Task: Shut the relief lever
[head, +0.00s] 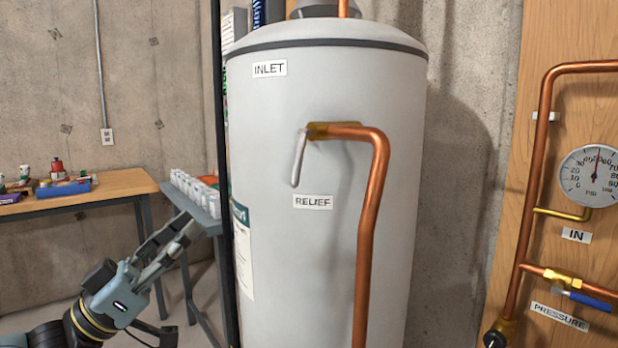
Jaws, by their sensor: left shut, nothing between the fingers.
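The relief lever (299,158) is a thin silver handle on the brass relief valve (317,130) at the front of the white water heater tank (270,190). It hangs down, slightly tilted, just above the RELIEF label (313,202). A copper pipe (372,200) runs from the valve to the right and down. My left gripper (183,228) is at the lower left, shut and empty, pointing up and to the right. In the picture it is left of the tank and below the lever, apart from the lever. My right gripper is not in view.
A wooden panel with copper pipes, a pressure gauge (593,175) and a blue-handled valve (590,298) stands at the right. A wooden bench (110,186) is at the left. A grey shelf (195,212) with white items stands behind my gripper. A dark post (219,150) rises beside the tank.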

